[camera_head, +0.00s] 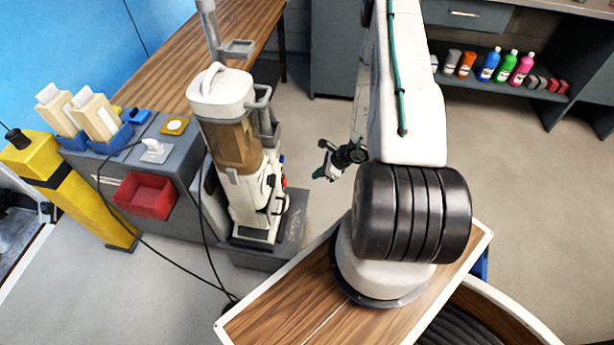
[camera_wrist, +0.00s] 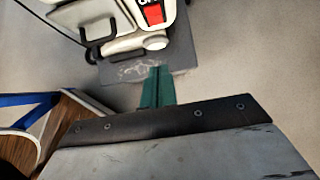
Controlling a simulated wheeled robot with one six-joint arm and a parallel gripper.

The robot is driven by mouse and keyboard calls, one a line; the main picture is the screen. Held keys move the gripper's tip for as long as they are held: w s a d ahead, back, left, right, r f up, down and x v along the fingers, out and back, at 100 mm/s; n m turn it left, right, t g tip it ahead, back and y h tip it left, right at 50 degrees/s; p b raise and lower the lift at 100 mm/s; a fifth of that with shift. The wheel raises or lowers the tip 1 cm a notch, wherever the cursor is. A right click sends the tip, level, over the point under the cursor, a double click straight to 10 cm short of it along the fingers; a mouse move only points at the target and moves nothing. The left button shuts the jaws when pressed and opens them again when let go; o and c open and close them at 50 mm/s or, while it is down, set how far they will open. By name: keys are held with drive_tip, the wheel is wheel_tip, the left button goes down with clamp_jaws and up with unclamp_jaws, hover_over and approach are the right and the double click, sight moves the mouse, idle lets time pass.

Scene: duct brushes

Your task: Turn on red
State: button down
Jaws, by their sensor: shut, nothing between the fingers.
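A red switch (camera_wrist: 153,14) sits in a dark panel on the white body of an upright vacuum machine, at the top of the wrist view, with partly cut-off white lettering above it. The vacuum (camera_head: 235,150) stands on a grey base left of centre in the head view. A small red spot (camera_head: 283,157) shows on its right side there. My gripper (camera_head: 323,174) is to the right of the vacuum, apart from it. Its green fingers (camera_wrist: 157,84) are closed together and empty, pointing toward the machine below the switch. Whether the switch is pressed cannot be told.
A grey cabinet (camera_head: 165,172) with a red bin (camera_head: 145,195) stands left of the vacuum. A black cable (camera_head: 175,258) runs across the floor. A wooden bench (camera_head: 180,75) is behind. Shelves with bottles (camera_head: 489,65) are at the back right. Floor between is clear.

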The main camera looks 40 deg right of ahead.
sight(285, 181)
drive_tip(key=w+a+r+x, duration=0.1)
drive_tip(key=x, duration=1.1)
drive_tip(key=shift+w+a+r, duration=0.2)
drive_tip(key=shift+w+r, duration=0.2)
